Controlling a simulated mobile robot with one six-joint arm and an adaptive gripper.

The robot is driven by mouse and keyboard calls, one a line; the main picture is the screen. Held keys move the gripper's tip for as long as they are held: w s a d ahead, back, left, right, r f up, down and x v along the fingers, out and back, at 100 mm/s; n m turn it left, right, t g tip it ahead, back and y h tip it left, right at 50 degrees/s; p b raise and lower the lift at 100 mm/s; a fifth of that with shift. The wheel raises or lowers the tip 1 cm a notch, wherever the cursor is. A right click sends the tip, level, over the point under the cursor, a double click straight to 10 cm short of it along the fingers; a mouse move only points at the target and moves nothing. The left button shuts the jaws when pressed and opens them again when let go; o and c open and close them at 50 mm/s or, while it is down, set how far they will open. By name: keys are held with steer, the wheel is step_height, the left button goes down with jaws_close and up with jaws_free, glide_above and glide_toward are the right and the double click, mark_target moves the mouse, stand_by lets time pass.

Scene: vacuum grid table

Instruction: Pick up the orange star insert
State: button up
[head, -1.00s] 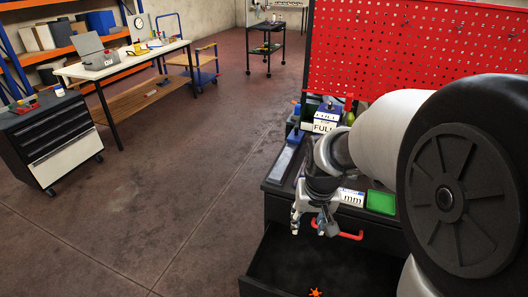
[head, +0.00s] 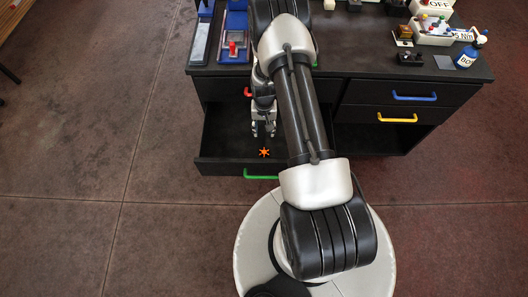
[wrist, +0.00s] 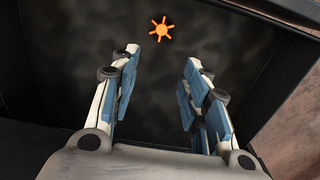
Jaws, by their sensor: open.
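The orange star insert (head: 264,152) lies on the dark floor of an open drawer (head: 222,150), near the drawer's front. In the wrist view the star (wrist: 161,29) shows beyond the fingertips, slightly left of the middle of the gap between them. My gripper (head: 264,131) is inside or just over the drawer, a little behind the star. In the wrist view my gripper (wrist: 160,58) has its two fingers spread wide with nothing between them. The star is apart from both fingers. The exact height of the fingertips above the drawer floor is hard to tell.
The drawer's front wall with a green handle (head: 260,175) is close to the star. The black cabinet top (head: 365,62) overhangs behind. Closed drawers with a blue handle (head: 413,97) and a yellow handle (head: 397,118) are at right. Concrete floor (head: 65,150) is clear at left.

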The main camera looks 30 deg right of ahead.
mark_target(264, 149)
step_height(264, 149, down, 16)
steer(key=b, duration=0.5)
steer(key=shift+r, duration=0.25)
steer(key=shift+c, duration=0.4)
steer(key=c, duration=0.3)
